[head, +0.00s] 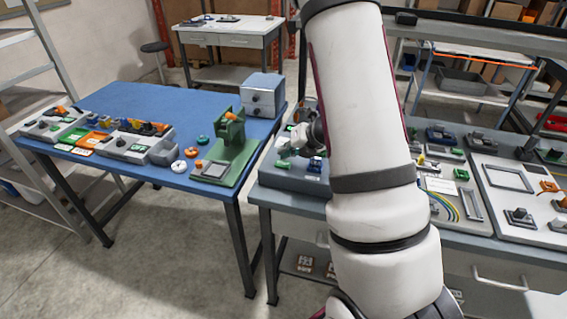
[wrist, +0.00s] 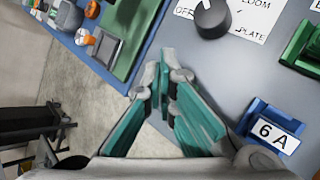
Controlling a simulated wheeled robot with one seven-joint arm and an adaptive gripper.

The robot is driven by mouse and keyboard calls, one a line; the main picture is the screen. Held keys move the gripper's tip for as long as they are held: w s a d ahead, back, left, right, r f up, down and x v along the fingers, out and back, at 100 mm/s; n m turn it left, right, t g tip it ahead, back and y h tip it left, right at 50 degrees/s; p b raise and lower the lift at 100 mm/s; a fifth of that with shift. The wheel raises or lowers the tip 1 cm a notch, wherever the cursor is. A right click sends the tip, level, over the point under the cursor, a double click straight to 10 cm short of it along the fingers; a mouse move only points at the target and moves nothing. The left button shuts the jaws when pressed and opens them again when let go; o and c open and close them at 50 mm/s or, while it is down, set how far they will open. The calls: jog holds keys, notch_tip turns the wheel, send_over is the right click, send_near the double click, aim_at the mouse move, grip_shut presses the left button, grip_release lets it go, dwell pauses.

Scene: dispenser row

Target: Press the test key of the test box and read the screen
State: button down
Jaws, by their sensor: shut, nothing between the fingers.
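My gripper (wrist: 165,82) has teal fingers, shut with nothing between them. In the wrist view its tips point over the edge of a grey panel (wrist: 225,75). The panel carries a dark round knob (wrist: 212,18) beside a white label with "OFF" and "PLATE". A blue block marked "6 A" (wrist: 270,132) is to the right of the fingers and a green holder (wrist: 303,48) is above it. In the head view the gripper is mostly hidden behind my arm, above a grey unit (head: 290,178) at the near bench's left end. I cannot make out a test key or a lit screen.
A blue table (head: 130,100) on the left holds a green press-like stand (head: 228,145), a grey box with knobs (head: 263,97) and several small coloured parts. The grey bench on the right carries panels and frames (head: 510,190). Bare floor shows between table and bench.

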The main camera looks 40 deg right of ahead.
aim_at(285, 162)
jog(key=shift+r+p, duration=1.3)
jog(key=shift+r, duration=1.15)
